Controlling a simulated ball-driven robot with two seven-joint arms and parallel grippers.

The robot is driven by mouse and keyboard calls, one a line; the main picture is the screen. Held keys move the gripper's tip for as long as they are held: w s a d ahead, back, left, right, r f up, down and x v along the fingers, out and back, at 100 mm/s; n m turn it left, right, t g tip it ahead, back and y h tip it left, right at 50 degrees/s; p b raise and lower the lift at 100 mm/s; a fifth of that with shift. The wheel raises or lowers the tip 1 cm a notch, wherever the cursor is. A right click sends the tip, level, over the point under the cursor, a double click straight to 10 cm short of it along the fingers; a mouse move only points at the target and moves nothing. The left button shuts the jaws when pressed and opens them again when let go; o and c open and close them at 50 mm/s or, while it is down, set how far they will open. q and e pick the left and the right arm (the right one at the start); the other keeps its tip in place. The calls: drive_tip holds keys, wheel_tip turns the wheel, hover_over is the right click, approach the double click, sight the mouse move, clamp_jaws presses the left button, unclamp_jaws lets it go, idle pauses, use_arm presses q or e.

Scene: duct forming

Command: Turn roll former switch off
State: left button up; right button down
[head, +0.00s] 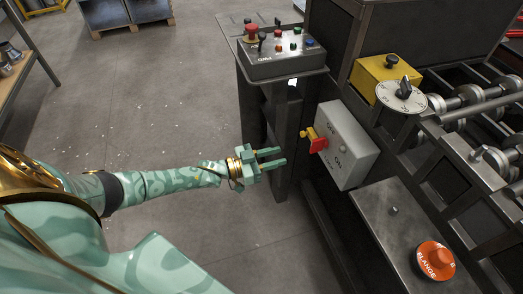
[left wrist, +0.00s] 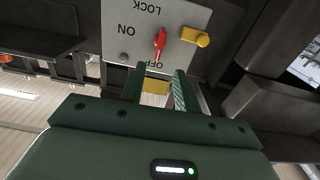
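The roll former switch is a red handle (head: 318,144) with a yellow part (head: 309,134) on the side of a grey box (head: 346,150). In the left wrist view, the red handle (left wrist: 160,41) and yellow part (left wrist: 195,36) sit on a pale plate (left wrist: 115,35) marked ON, OFF and LOCK, upside down. I cannot tell surely which mark the handle points to. My left gripper (head: 283,156) is open and empty, a short gap left of the handle in the head view. Its fingers (left wrist: 160,82) point toward the plate. My right gripper is not in view.
A control panel (head: 285,62) with buttons stands on a post behind the gripper. A yellow box (head: 384,74) with a dial (head: 401,95) and machine rollers (head: 470,95) are at right. Open floor (head: 150,120) lies left.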

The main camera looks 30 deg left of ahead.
use_arm(q)
drive_tip(key=shift+v, duration=1.85)
drive_tip(key=s+a+f+g+y, duration=0.1)
drive_tip(key=a+f+y, duration=0.3)
drive_tip(key=f, duration=0.3)
drive_tip(key=s+a+f+g+y, duration=0.1)
drive_tip(key=a+f+g+y, duration=0.2)
drive_tip(key=f, duration=0.4)
drive_tip(key=s+a+f+g+y+p, duration=0.15)
drive_tip(key=s+f+y, duration=0.25)
drive_tip(key=s+f, duration=0.7)
drive_tip(key=s+d+f+n+g, duration=0.1)
drive_tip(key=s+d+f+g, duration=0.1)
drive_tip(key=s, duration=1)
drive_tip(key=s+d+f+n+g, duration=0.1)
drive_tip(key=s+d, duration=0.4)
drive_tip(key=s, duration=0.7)
drive_tip(key=s+d+f+n+g+p, duration=0.1)
drive_tip(key=s+d+f+g, duration=0.3)
drive_tip(key=s, duration=0.9)
drive_tip(key=shift+n+g, duration=0.3)
drive_tip(key=shift+g, duration=0.55)
